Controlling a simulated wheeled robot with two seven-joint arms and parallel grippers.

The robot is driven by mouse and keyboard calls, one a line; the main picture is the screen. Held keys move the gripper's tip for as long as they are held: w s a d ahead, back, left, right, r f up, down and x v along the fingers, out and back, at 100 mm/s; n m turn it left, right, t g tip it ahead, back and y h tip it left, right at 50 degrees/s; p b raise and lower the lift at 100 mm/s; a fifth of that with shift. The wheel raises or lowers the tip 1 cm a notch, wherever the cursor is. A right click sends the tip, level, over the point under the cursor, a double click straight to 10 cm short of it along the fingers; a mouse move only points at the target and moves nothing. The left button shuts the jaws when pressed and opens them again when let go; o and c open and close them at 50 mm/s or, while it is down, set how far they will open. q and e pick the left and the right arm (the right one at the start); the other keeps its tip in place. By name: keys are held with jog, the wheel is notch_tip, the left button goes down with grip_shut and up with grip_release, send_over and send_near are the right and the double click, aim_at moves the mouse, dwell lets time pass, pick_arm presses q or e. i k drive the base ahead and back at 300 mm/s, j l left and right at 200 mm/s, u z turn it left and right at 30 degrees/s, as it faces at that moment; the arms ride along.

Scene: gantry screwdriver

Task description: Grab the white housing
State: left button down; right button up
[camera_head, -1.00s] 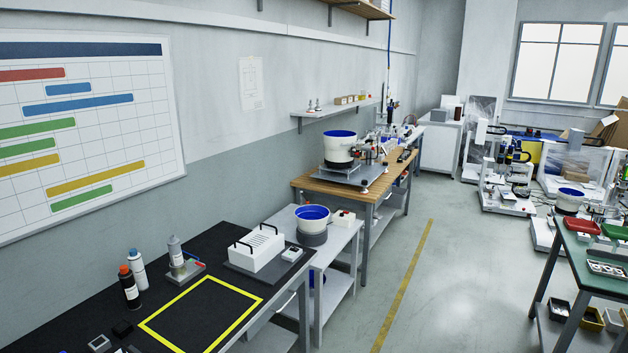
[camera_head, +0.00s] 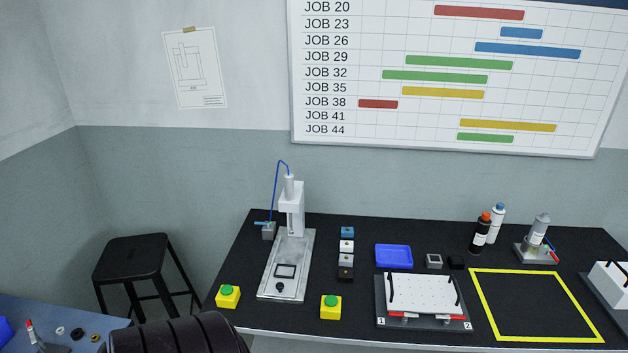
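Several small block-shaped parts stand in a front-to-back column on the black table. From back to front they include a blue block (camera_head: 347,232), a white block (camera_head: 346,246), a paler grey-white block (camera_head: 345,260) and a black block (camera_head: 345,273). The white block looks like the white housing, but it is too small to be sure. It sits between the press-like gantry fixture (camera_head: 291,215) and a blue tray (camera_head: 394,256). Neither of my grippers is in view.
Yellow boxes with green buttons (camera_head: 228,296) (camera_head: 330,306) flank the fixture's front. A white perforated plate with black handles (camera_head: 421,296) lies right of them. Bottles (camera_head: 481,234) stand behind a yellow-outlined square (camera_head: 487,306). A black stool (camera_head: 133,264) stands left of the table.

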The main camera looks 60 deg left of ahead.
aim_at(348, 249)
jog(key=u, duration=1.6)
